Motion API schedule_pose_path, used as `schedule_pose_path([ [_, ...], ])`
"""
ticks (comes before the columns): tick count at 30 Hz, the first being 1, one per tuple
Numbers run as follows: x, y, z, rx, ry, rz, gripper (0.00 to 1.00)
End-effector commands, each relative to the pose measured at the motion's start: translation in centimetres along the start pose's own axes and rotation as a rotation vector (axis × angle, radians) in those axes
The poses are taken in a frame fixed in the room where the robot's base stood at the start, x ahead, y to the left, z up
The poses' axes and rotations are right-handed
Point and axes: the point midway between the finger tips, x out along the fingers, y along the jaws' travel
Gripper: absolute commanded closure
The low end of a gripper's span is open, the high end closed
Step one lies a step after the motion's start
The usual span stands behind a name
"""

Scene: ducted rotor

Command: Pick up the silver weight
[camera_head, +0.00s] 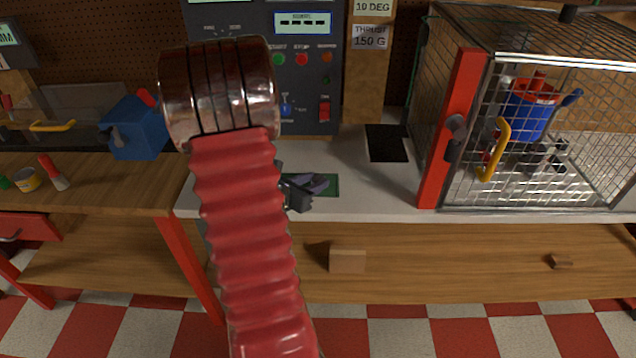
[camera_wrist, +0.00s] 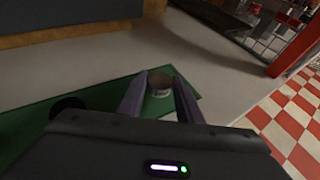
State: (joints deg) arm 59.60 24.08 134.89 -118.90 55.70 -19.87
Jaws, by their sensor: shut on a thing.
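The silver weight (camera_wrist: 160,82) shows in the wrist view as a small round metal piece between the two fingertips. My gripper (camera_wrist: 160,88) is shut on it, with one purple-grey finger on each side. The weight is over or on the green mat (camera_wrist: 100,98); I cannot tell whether it touches the mat. In the head view my gripper (camera_head: 318,182) is low over the white bench top, at the green mat (camera_head: 330,183), and the weight cannot be made out there.
A wire cage (camera_head: 590,185) with a red post (camera_head: 452,130) stands to the right, holding a blue and red rotor unit (camera_head: 530,105). A control panel (camera_head: 305,95) stands behind. A black pad (camera_head: 386,143) lies behind the mat. A blue box (camera_head: 138,128) stands on the left wooden bench.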

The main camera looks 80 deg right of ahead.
Motion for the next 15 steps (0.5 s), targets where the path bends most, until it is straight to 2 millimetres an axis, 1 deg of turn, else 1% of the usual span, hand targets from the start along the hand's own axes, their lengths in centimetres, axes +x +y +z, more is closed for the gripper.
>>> schedule_pose_path([
  [10,-0.1,0.0,0.3,0.001,-0.001,0.0,0.96],
  [15,-0.5,0.0,1.3,0.004,-0.003,0.0,0.96],
])
